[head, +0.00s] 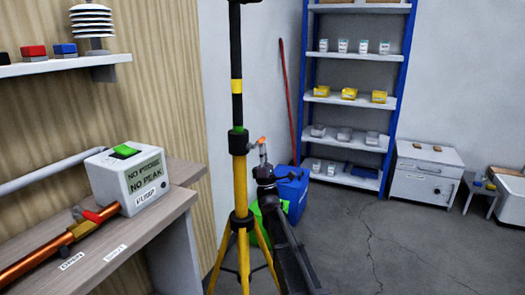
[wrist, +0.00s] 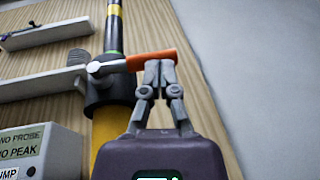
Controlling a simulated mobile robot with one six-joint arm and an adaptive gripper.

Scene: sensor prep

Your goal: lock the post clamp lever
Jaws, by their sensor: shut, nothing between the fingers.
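The post clamp is a black collar (head: 238,143) around the tripod post, with the yellow tube below and the dark pole above. In the wrist view the collar (wrist: 107,95) is left of centre. Its lever (wrist: 150,60) has a white arm and an orange end, and sticks out to the right, roughly level. In the head view the orange lever end (head: 261,140) sits right of the collar. My gripper (wrist: 160,66) is shut and empty, its fingertips at the orange end, overlapping its lower edge. I cannot tell whether they touch. In the head view my gripper (head: 263,152) is just below the lever.
A bench (head: 165,215) with a white labelled box (head: 128,178) and an orange pipe (head: 40,252) stands at left. A blue bin (head: 292,192) is behind my arm. A blue-framed shelf rack (head: 345,97) stands at the back.

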